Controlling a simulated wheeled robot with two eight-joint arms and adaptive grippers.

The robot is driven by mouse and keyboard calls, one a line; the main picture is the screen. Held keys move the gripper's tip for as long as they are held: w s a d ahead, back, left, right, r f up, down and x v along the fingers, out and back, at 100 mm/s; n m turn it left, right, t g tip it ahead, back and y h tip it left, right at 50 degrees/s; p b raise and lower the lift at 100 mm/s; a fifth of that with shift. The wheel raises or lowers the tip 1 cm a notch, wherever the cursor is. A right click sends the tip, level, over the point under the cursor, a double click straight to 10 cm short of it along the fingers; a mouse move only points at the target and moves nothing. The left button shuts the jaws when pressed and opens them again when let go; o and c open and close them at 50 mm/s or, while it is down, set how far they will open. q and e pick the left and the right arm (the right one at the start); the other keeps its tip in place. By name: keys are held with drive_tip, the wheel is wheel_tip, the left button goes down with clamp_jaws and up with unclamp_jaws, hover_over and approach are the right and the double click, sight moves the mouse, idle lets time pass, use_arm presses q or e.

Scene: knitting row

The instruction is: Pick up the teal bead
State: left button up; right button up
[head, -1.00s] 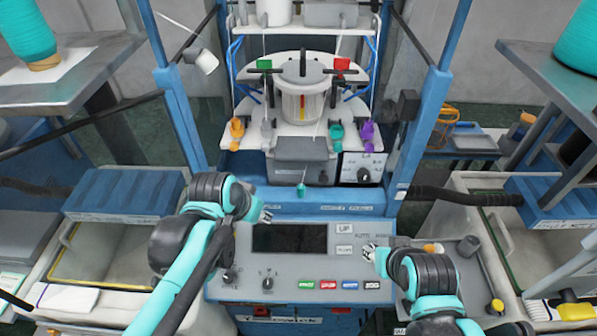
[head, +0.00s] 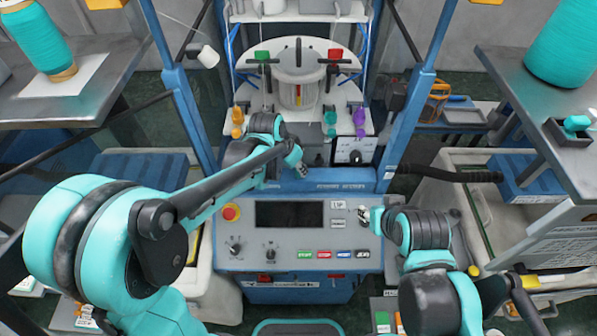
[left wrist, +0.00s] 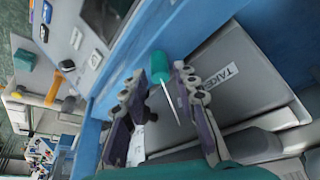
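The teal bead (left wrist: 160,65) shows in the left wrist view, with a thin white pin or thread trailing from it. It lies near the blue ledge, beside a grey box labelled TAKE. My left gripper (left wrist: 157,82) is open, its fingertips on either side of and just short of the bead; I see no contact. In the head view my left gripper (head: 300,170) is above the blue ledge behind the control panel, and the bead is hidden there. My right gripper (head: 364,214) is over the panel's right side; its opening is too small to tell.
The control panel (head: 232,258) has a dark screen and several buttons. Behind the ledge, orange, teal and purple hooks (head: 359,118) hang below the white round machine (head: 299,88). Blue posts (head: 407,120) flank it. Teal yarn cones (head: 40,45) stand on the side shelves.

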use_arm(q)
drive_tip(key=shift+w+d+f, duration=0.15)
drive_tip(key=shift+w+f, duration=0.05)
drive_tip(key=shift+f, duration=0.4)
drive_tip(key=c, duration=0.5)
drive_tip(key=shift+r, duration=0.1)
drive_tip(key=shift+r, duration=0.2)
drive_tip(key=s+a, duration=0.7)
drive_tip(key=s, duration=0.2)
drive_tip(key=s+a+r, duration=0.1)
drive_tip(key=s+a, duration=0.3)
drive_tip(key=s, duration=0.1)
drive_tip(key=shift+a, duration=0.3)
